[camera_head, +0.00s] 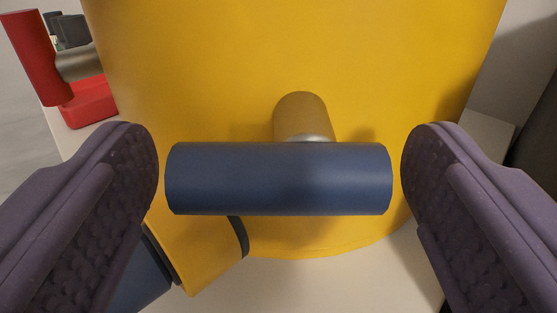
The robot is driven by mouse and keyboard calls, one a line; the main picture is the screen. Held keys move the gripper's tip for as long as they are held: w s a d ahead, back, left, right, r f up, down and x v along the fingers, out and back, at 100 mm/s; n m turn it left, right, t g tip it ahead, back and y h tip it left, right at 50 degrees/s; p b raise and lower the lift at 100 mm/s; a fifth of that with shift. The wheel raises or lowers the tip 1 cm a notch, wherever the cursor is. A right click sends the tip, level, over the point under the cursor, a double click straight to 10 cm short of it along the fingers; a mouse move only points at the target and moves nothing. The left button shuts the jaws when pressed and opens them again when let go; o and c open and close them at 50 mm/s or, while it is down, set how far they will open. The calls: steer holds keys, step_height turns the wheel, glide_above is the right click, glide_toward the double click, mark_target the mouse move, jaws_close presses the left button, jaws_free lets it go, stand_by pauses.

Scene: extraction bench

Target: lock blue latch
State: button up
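The blue latch handle (278,178) is a dark blue cylinder lying level across the middle of the view. A short metal stem (302,118) joins it to a large yellow rounded body (290,50) behind it. My gripper (280,180) is open, with one purple ridged finger on each side of the handle's ends. A small gap shows between each finger and the handle, so they appear apart.
A red handle (35,58) on a metal stem, with a red block (88,102) below, stands at the upper left. A yellow piece with a dark band (200,250) and a blue part (140,283) lie below left. A pale surface (330,285) is bare below. A dark object is at the right edge.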

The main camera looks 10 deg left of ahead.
steer(key=c, duration=1)
steer(key=shift+m, duration=0.3)
steer(key=m, duration=0.3)
steer(key=shift+d+r+m+p, duration=0.1)
steer(key=shift+r+m+p, duration=0.05)
steer(key=shift+m+p, duration=0.2)
steer(key=m+p, duration=0.1)
steer(key=m, duration=0.3)
steer(key=shift+d+r, duration=0.1)
steer(key=m, duration=0.5)
steer(key=shift+d+m+p, duration=0.2)
steer(key=shift+m+p, duration=0.1)
steer(key=shift+m, duration=0.05)
steer(key=shift+d+m, duration=0.15)
steer(key=shift+m, duration=1.75)
